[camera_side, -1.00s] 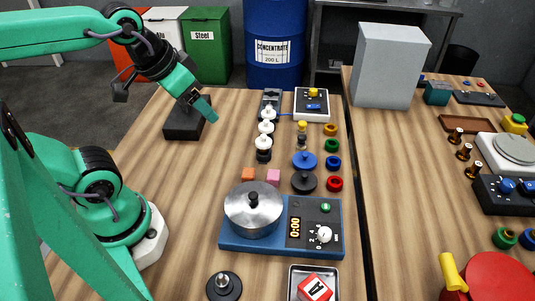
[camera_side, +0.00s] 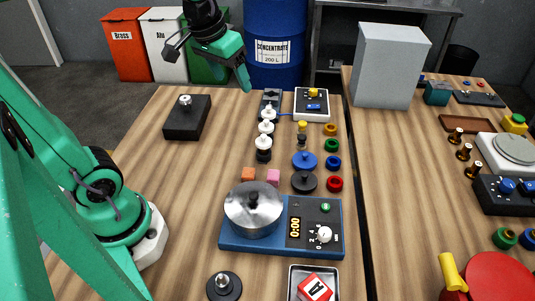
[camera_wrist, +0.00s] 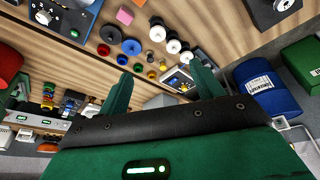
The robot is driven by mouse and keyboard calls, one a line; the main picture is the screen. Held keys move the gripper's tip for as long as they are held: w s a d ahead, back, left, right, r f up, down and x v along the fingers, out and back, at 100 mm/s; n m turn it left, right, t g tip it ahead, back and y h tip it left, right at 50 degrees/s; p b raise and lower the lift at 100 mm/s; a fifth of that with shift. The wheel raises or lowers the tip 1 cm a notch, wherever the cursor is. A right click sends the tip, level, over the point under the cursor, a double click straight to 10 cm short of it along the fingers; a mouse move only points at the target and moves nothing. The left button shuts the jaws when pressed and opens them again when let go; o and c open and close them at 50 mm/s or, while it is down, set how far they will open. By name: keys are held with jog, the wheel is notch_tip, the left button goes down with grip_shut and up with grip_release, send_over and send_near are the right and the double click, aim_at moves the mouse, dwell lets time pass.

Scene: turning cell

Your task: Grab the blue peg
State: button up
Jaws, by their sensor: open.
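A blue disc with a knob on top (camera_side: 305,160) stands upright on the table, between a black knobbed disc (camera_side: 304,182) and a small black knob. It also shows in the wrist view (camera_wrist: 131,47). A smaller blue piece (camera_side: 313,106) lies on the white-topped board (camera_side: 312,117). I cannot tell for sure which of these is the blue peg. My gripper (camera_side: 243,80) is above the table's far edge, left of and well above both. In the wrist view its two fingers (camera_wrist: 160,72) are apart, with nothing held between them.
White-topped knobs (camera_side: 265,142) stand in a row left of the blue disc. Coloured rings, including a blue one (camera_side: 333,162), lie to its right. A blue drum (camera_side: 274,45) stands behind the table.

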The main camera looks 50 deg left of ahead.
jog(key=w+a+f+n+g, duration=0.1)
jog(key=w+a+f, duration=0.1)
jog(key=w, duration=0.4)
jog(key=w+a+f+n+g, duration=0.1)
jog(key=w+a+f, duration=0.2)
jog(key=w, duration=0.2)
jog(key=n+g, duration=0.2)
send_over(269, 107)
notch_tip(269, 107, down, 8)
jog(key=shift+s+r, duration=0.1)
jog(key=shift+s, duration=0.05)
jog(key=shift+w+a+f, duration=0.15)
jog(key=shift+w+f, duration=0.05)
jog(key=shift+f, duration=0.1)
jog(key=shift+f, duration=0.1)
jog(key=shift+f, duration=1.2)
jog(key=shift+f, duration=0.1)
jog(key=shift+s+f, duration=0.1)
jog(key=shift+f, duration=2.4)
jog(key=shift+c, duration=0.3)
